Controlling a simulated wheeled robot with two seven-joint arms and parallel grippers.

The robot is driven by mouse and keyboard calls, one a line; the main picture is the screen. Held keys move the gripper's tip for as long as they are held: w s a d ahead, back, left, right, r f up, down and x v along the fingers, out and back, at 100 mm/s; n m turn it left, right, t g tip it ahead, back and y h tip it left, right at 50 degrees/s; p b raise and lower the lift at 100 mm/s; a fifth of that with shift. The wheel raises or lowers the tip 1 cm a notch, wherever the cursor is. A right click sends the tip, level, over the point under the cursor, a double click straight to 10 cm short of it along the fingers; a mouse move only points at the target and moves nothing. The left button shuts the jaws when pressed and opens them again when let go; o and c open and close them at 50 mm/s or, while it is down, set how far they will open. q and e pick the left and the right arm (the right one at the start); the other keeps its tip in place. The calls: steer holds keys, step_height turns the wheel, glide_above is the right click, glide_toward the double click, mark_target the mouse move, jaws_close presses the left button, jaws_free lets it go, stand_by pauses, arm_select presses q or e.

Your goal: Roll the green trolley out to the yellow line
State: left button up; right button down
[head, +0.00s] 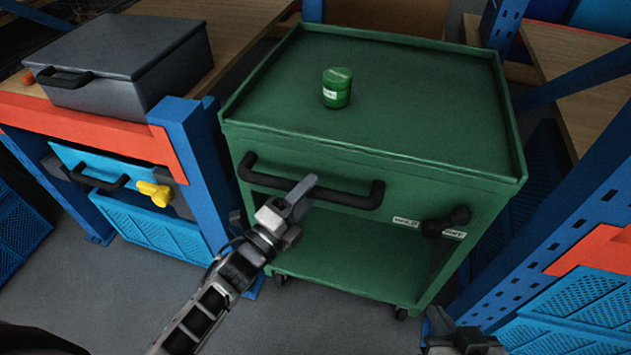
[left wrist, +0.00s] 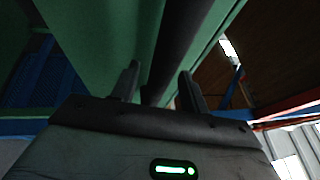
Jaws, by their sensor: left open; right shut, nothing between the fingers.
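The green trolley (head: 400,85) stands in a bay between blue rack posts. Its black bar handle (head: 348,199) runs across the front. In the left wrist view the dark handle bar (left wrist: 178,50) passes between the two fingers of my left gripper (left wrist: 160,85), which is open. In the head view my left gripper (head: 288,205) is at the middle of the handle and covers part of it. My right gripper (head: 455,335) is shut and empty at the bottom edge, low and right of the trolley. No yellow line shows in either view.
A green can (head: 337,90) stands on the trolley top. A black knob (head: 446,222) sits between labels on its front right. A grey lidded box (head: 125,65) and a yellow knob (head: 155,193) are at the left rack. Grey floor (head: 330,325) is open in front.

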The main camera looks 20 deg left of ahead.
arm_select(q)
steer(key=shift+x, duration=1.4)
jaws_close()
steer(key=shift+s+f, duration=0.1)
